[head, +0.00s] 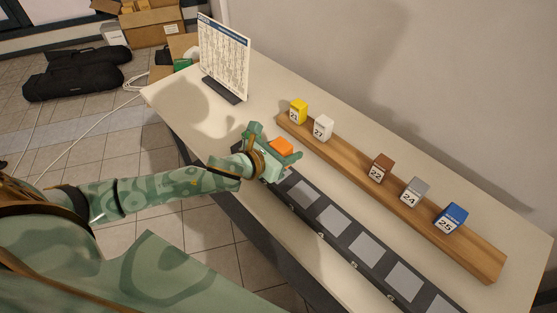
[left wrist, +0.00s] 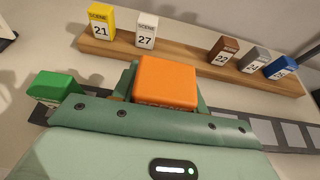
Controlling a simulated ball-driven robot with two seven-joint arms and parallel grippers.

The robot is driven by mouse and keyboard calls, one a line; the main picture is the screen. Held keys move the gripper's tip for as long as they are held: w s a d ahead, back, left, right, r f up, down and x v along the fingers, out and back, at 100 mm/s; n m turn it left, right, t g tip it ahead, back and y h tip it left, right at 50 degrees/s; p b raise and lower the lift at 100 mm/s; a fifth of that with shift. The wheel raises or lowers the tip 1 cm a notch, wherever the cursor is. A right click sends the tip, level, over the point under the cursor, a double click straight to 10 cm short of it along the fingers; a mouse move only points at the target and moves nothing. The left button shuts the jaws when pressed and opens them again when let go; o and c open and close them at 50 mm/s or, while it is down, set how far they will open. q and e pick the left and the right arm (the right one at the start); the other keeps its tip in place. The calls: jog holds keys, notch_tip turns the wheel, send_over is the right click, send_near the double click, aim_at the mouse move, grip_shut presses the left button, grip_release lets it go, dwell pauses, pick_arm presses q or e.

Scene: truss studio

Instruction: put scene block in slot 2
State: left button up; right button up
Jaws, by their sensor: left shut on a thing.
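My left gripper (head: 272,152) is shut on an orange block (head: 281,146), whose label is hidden. The block is over or in the left part of the dark slotted strip (head: 386,290); I cannot tell if it touches. In the left wrist view the orange block (left wrist: 166,82) sits between the fingers. A green block (left wrist: 55,86) stands at the strip's left end, left of the gripper. Several light grey slots, such as one (head: 333,219), lie empty to the right. Slot numbers are too small to read. My right gripper is out of view.
A wooden shelf (head: 345,151) behind the strip holds yellow block 21 (head: 298,112), white block 27 (head: 322,128), brown block 22 (head: 381,168), grey block 24 (head: 414,192) and blue block 25 (head: 450,218). A printed board (head: 223,58) stands at the table's far left.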

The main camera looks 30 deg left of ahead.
pick_arm(q)
jog(key=w+f, duration=0.1)
jog(key=a+f+b, duration=0.1)
jog(key=f, duration=0.1)
jog(key=w+a+f, duration=0.1)
jog(key=f, duration=0.1)
jog(key=shift+w+a, duration=0.25)
jog(key=shift+w, duration=0.1)
notch_tip(320, 180, down, 3)
jog(key=shift+a+r+b, duration=0.15)
jog(key=shift+b, duration=0.55)
jog(key=shift+w+f, duration=0.1)
jog(key=shift+f, duration=0.25)
jog(key=o, duration=1)
jog(key=shift+f, duration=0.1)
